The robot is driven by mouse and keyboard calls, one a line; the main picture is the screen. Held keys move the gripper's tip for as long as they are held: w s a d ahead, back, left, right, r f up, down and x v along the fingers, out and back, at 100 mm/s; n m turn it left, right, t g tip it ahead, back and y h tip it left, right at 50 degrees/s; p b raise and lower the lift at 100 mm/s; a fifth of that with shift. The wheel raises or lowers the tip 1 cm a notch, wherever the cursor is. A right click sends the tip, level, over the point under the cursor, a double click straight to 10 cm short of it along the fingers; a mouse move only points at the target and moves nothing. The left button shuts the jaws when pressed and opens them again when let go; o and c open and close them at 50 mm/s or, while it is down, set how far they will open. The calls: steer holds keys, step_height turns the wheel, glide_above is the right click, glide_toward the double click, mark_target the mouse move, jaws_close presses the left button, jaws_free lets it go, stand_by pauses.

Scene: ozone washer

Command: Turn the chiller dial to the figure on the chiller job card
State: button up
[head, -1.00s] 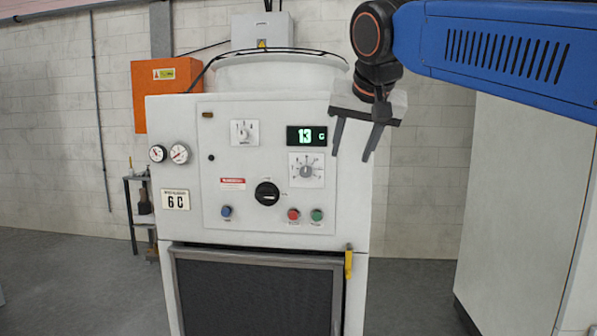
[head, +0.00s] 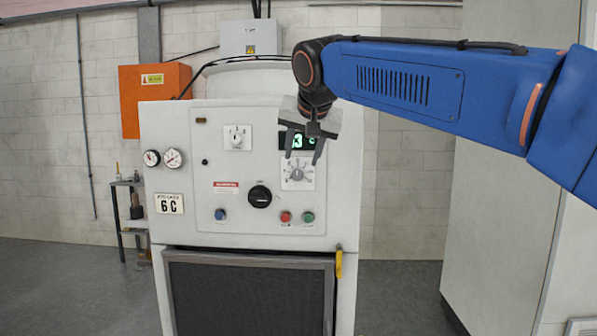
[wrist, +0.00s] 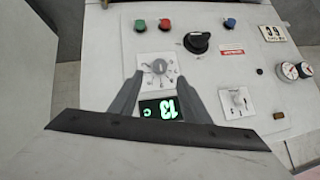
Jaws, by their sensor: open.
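The chiller (head: 190,225) is a white cabinet with dials on its front panel. The job card (head: 169,204) at the panel's lower left reads 6 C. A round dial on a white scale plate (head: 298,174) sits under the green display (head: 311,141), which is partly hidden by my gripper; in the wrist view the display (wrist: 160,109) reads 13 C. My gripper (head: 303,160) is open and empty in front of the display, its fingertips over the upper part of the dial plate. In the wrist view the dial (wrist: 159,67) shows between and beyond the fingertips. I cannot tell whether they touch anything.
A smaller dial (head: 237,138), a black rotary switch (head: 260,196), a red button (head: 286,217), a green button (head: 308,217) and a blue button (head: 220,214) share the panel. Two gauges (head: 162,158) are at its left. A tall pale cabinet (head: 500,210) stands right.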

mark_target(298, 173)
steer(key=x, duration=0.7)
steer(key=shift+w+f, duration=0.3)
steer(key=shift+c, duration=0.3)
steer(key=c, duration=1)
